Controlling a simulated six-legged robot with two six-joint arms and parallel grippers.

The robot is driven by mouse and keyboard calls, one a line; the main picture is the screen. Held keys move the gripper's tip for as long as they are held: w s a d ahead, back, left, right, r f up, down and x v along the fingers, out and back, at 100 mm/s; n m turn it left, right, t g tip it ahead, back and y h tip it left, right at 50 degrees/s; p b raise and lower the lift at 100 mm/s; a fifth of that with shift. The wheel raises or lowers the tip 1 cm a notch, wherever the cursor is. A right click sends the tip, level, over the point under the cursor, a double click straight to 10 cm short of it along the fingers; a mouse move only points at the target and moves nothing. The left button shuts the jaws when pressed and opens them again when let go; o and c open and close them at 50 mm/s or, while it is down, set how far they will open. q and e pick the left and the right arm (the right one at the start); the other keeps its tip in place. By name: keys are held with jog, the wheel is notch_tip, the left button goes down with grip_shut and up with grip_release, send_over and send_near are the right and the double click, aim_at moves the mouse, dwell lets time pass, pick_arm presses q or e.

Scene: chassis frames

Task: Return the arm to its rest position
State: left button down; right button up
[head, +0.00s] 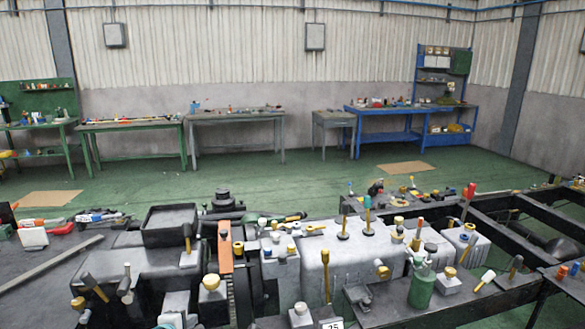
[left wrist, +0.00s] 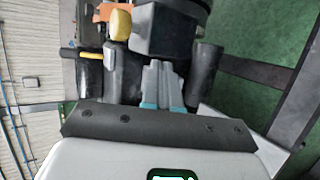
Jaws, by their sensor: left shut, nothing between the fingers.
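My left gripper (left wrist: 161,72) shows in the left wrist view as two grey fingers with teal bases, closed together with nothing between them. Behind the fingers is a dark bracket and a pale housing, both mine. Dark cylinders and a black block (left wrist: 172,28) lie just beyond the fingertips; I cannot tell whether they touch. In the head view I cannot clearly pick out the left gripper among the crowded parts. My right gripper is in neither view.
A chassis frame (head: 500,292) crowded with tools and grey blocks fills the foreground. An orange bar (head: 225,245) and a black tray (head: 170,222) stand left of centre. Workbenches, including a blue one (head: 388,110), line the back wall. Green floor (head: 290,175) between is mostly clear.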

pick_arm(q)
jog(key=s+d+f+m+g+h, duration=0.1)
jog(key=s+d+f+m+g, duration=0.15)
jog(key=s+d+f, duration=0.5)
jog(key=s+d+f+m+g+h, duration=0.1)
jog(key=s+d+f+m+g, duration=0.2)
jog(key=s+f, duration=0.6)
jog(key=s+d+m+g, duration=0.1)
jog(key=s+m+g, duration=0.1)
jog(key=s, duration=0.5)
jog(key=s+d+f+m+g, duration=0.1)
jog(key=s+d+m+g, duration=0.1)
jog(key=s+m, duration=0.3)
jog(key=s+d+f+m+g, duration=0.1)
jog(key=s+m+g, duration=0.1)
jog(key=s, duration=0.8)
jog(key=shift+s+d+m, duration=0.3)
jog(key=shift+d+m, duration=0.1)
jog(key=shift+m, duration=0.35)
jog(key=shift+f, duration=0.1)
